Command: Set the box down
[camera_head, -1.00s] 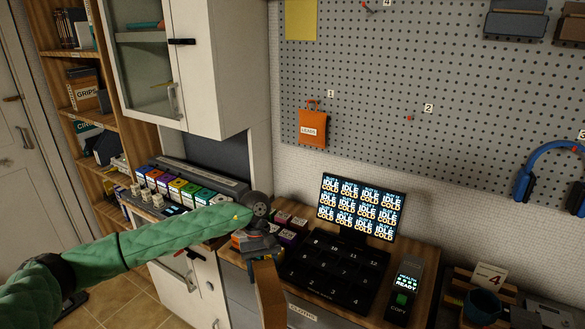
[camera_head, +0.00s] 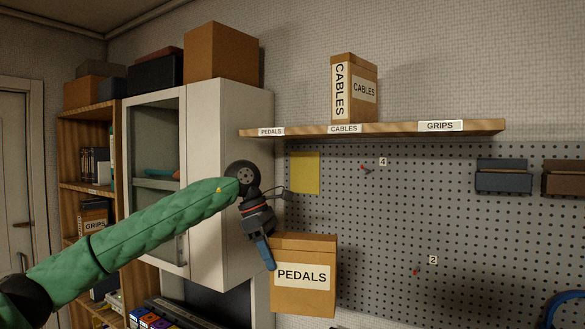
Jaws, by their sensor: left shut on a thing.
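A cardboard box labelled PEDALS (camera_head: 304,297) hangs from my left gripper (camera_head: 268,254), in front of the pegboard and beside the white cabinet. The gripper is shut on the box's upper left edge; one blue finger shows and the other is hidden. The box is roughly upright and below the wooden shelf (camera_head: 400,128). The shelf's front edge has the labels PEDALS (camera_head: 271,132), CABLES and GRIPS (camera_head: 440,126). My right gripper is not in view.
A CABLES box (camera_head: 355,90) stands on the shelf above its label. The shelf is bare above the PEDALS and GRIPS labels. The white cabinet (camera_head: 236,170) stands close left of the shelf. A yellow sheet (camera_head: 305,173) and hooks are on the pegboard (camera_head: 400,220).

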